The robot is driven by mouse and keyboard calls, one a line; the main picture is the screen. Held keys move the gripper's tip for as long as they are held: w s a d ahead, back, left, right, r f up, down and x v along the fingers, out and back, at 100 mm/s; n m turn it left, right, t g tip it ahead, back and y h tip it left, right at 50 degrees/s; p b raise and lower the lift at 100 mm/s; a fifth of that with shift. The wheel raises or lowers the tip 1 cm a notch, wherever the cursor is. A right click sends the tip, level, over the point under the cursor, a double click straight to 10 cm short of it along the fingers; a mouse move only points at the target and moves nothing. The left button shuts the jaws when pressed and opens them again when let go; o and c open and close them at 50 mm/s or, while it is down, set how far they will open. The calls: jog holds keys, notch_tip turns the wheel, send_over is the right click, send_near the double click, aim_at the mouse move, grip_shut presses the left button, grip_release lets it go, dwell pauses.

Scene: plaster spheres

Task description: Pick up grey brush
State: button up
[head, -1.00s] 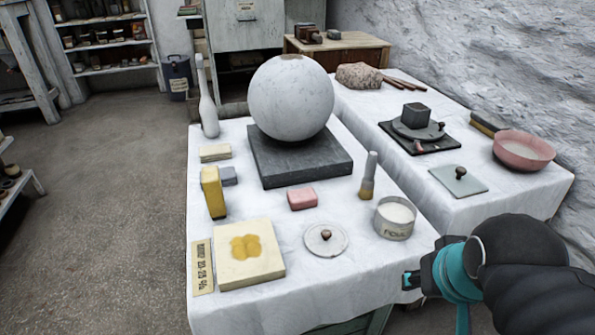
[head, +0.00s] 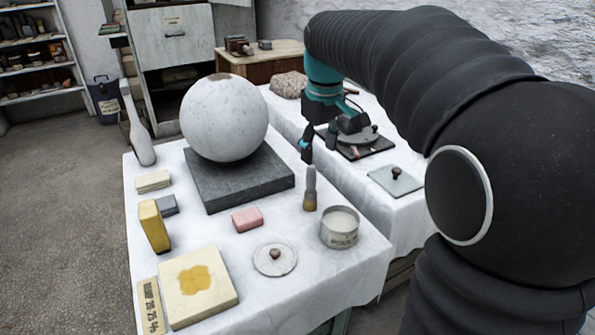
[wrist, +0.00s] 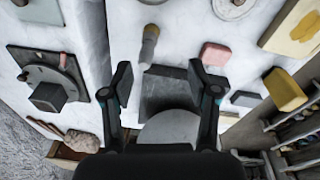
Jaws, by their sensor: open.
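The grey brush (head: 310,188) stands upright on the near white-covered table, its grey handle up and tan bristles down. It stands between the dark slab and a labelled round tin (head: 340,228). In the wrist view the brush (wrist: 148,47) lies just beyond the fingertips, slightly left of the middle of the gap. My gripper (head: 322,143) is open and empty, above and behind the brush in the head view. Both spread fingers (wrist: 160,73) show in the wrist view. Nothing hides the brush.
A large plaster sphere (head: 224,117) rests on the dark slab (head: 240,182), left of the brush. A pink block (head: 247,219) and a round lid (head: 275,259) lie nearer the front. A second table holds a grey plate (head: 395,180) and a turntable (head: 357,150).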

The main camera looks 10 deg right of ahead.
jog(key=n+g, duration=0.1)
jog(key=n, duration=0.1)
send_over(311, 183)
jog(key=w, duration=0.2)
jog(key=shift+s+d+f+p, duration=0.15)
jog(key=shift+f+p, duration=0.15)
jog(key=shift+f, duration=0.2)
jog(key=shift+w+f, duration=0.15)
jog(key=shift+w, duration=0.05)
notch_tip(311, 183, down, 8)
jog(key=shift+f+b, duration=0.1)
jog(key=shift+b, duration=0.4)
jog(key=shift+s+f, duration=0.2)
jog(key=shift+f, duration=1.2)
jog(key=shift+s+f, duration=0.15)
jog(key=shift+f, duration=1.2)
jog(key=shift+c, duration=0.3)
grip_shut()
